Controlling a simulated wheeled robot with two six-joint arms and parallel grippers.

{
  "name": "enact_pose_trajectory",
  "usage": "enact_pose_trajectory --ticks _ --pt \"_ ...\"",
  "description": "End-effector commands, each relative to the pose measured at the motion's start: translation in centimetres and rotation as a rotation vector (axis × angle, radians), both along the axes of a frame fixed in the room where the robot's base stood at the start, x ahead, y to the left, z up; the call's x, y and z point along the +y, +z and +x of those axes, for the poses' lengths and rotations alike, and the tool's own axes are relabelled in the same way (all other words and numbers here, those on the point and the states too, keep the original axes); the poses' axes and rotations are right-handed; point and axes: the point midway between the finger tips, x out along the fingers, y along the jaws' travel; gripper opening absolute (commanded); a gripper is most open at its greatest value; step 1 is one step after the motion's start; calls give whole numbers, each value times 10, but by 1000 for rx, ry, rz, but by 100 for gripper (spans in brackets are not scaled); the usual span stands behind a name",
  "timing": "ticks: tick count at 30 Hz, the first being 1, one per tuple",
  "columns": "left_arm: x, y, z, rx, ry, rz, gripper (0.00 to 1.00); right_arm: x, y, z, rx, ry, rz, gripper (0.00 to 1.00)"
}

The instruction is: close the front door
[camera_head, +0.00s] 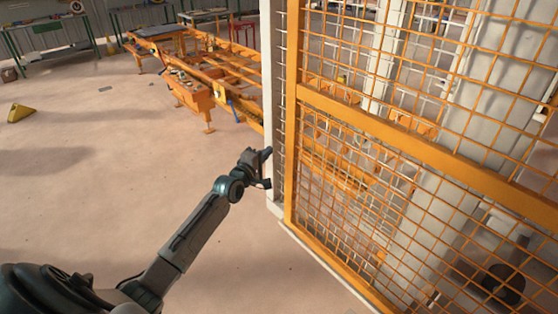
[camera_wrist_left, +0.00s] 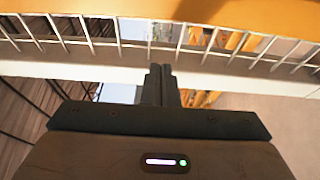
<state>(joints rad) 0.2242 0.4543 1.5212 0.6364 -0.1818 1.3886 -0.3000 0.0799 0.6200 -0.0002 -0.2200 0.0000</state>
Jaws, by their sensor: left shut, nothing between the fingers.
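The front door appears to be the orange-framed wire-mesh panel (camera_head: 400,136) filling the right half of the head view. A white upright edge (camera_head: 269,100) runs along its left side. My left gripper (camera_head: 266,168) is at the lower part of this white edge, shut and empty. In the left wrist view, its closed fingers (camera_wrist_left: 160,84) point at the white bar (camera_wrist_left: 80,71), with mesh wires and the orange frame (camera_wrist_left: 160,9) beyond. I cannot tell whether the fingertips touch the bar. My right gripper is not in view.
An orange conveyor-like frame (camera_head: 205,95) stands behind, left of the door. White machine columns (camera_head: 385,55) show through the mesh. A yellow wedge (camera_head: 19,112) lies on the floor at far left, with green-legged tables (camera_head: 50,47) at the back. The left floor is largely clear.

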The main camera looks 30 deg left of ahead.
Motion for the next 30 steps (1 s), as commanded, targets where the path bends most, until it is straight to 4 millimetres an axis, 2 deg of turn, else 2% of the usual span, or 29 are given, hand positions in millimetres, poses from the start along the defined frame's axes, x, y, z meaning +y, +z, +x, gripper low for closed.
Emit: enact_pose_trajectory --ticks 1,5,7,13,19,30 --pt "0 -2 10 -2 0 -4 0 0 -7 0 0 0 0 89" --pt "-1 -1 34 -2 0 -3 0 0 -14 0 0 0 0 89" --pt "-11 6 29 3 -2 -1 0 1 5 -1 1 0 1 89" --pt "-30 4 21 2 -1 -1 0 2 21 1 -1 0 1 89" --pt "-38 1 18 1 0 1 0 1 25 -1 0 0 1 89" --pt "-38 0 19 1 0 1 0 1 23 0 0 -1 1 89"
